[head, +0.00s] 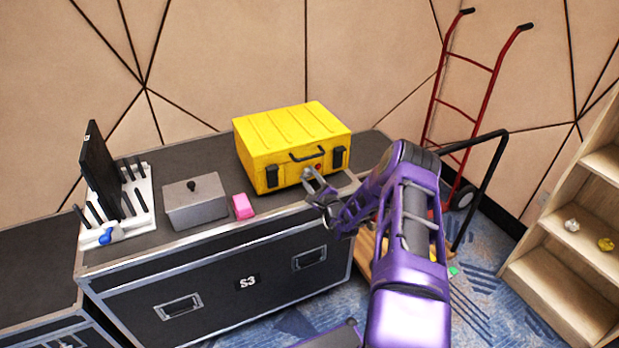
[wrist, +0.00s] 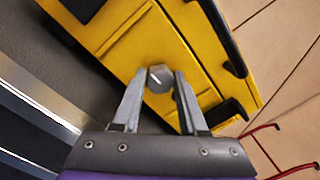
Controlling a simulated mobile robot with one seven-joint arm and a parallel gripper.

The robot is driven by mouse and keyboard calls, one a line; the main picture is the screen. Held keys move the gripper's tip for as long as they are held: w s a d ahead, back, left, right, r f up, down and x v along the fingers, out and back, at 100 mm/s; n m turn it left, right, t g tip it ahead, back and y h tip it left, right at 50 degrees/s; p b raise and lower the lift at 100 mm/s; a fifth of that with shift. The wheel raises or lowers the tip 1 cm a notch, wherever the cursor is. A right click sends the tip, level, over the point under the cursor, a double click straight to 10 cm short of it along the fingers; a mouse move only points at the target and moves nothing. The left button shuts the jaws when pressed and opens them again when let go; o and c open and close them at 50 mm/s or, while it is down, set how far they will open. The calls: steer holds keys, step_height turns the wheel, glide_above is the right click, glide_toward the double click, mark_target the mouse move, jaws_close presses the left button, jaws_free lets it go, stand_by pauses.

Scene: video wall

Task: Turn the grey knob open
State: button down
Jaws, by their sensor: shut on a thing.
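The grey knob (wrist: 160,78) is on the front face of the yellow case (head: 291,146). In the wrist view it is a faceted grey piece with a short pale line on its face, slanting across it. My gripper (wrist: 160,88) has one finger on each side of the knob and is shut on it. In the head view my gripper (head: 312,180) reaches the case front from the right, below the handle. The fingers largely hide the knob there, so its turn angle is unclear in that view.
The case stands on a black trunk (head: 240,285). A grey lidded box (head: 195,206), a pink block (head: 243,206) and a white rack (head: 142,215) stand to its left. A red hand truck (head: 470,106) and a wooden shelf (head: 572,262) are at right.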

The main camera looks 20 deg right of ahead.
stand_by(0.3)
steer(key=shift+c, duration=2.2)
jaws_free()
steer(key=s+f, duration=0.1)
steer(key=s, duration=1.6)
steer(key=shift+s+d+p, duration=0.25)
steer(key=shift+d+p, duration=0.05)
steer(key=shift+w, duration=0.1)
